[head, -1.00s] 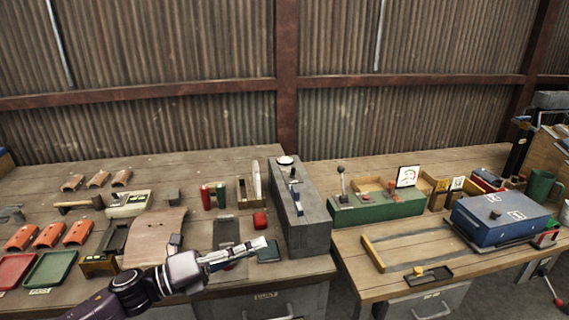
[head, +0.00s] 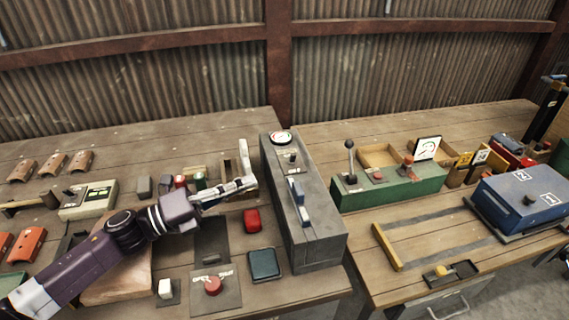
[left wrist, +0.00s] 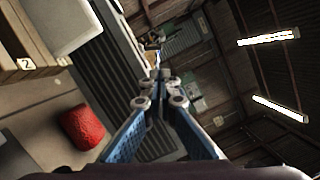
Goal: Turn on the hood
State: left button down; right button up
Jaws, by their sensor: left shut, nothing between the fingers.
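No part is clearly marked as a hood. A long grey box (head: 312,240) stands on the left bench, with a round gauge (head: 281,137) at its far end, a small dark knob (head: 291,157) and a blue-grey lever handle (head: 299,201) on top. My left gripper (head: 250,184) is shut and empty, just left of the grey box and above the bench. In the left wrist view its fingertips (left wrist: 160,85) meet. I cannot tell whether it touches anything. My right gripper is not in view.
A red block (head: 252,220), also in the left wrist view (left wrist: 82,127), a dark teal square (head: 264,264) and a red button (head: 213,286) lie near the gripper. A green box (head: 390,189) with a lever and a blue case (head: 525,200) stand on the right bench.

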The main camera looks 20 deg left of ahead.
aim_at(285, 175)
pick_arm(q)
jog(key=p+x, duration=0.2)
jog(key=x, duration=0.6)
jog(key=shift+w+r+p, duration=0.15)
jog(key=shift+p, duration=0.2)
jog(key=shift+x, duration=0.95)
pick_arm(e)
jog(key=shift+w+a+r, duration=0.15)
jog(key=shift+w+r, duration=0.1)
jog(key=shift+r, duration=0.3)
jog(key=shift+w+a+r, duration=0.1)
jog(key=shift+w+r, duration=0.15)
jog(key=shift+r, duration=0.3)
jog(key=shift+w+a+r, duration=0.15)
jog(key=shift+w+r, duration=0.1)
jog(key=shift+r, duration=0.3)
pick_arm(q)
jog(key=shift+p, duration=0.35)
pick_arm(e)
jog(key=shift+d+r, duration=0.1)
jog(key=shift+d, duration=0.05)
pick_arm(q)
jog(key=shift+n+p, duration=0.35)
jog(key=shift+n, duration=0.05)
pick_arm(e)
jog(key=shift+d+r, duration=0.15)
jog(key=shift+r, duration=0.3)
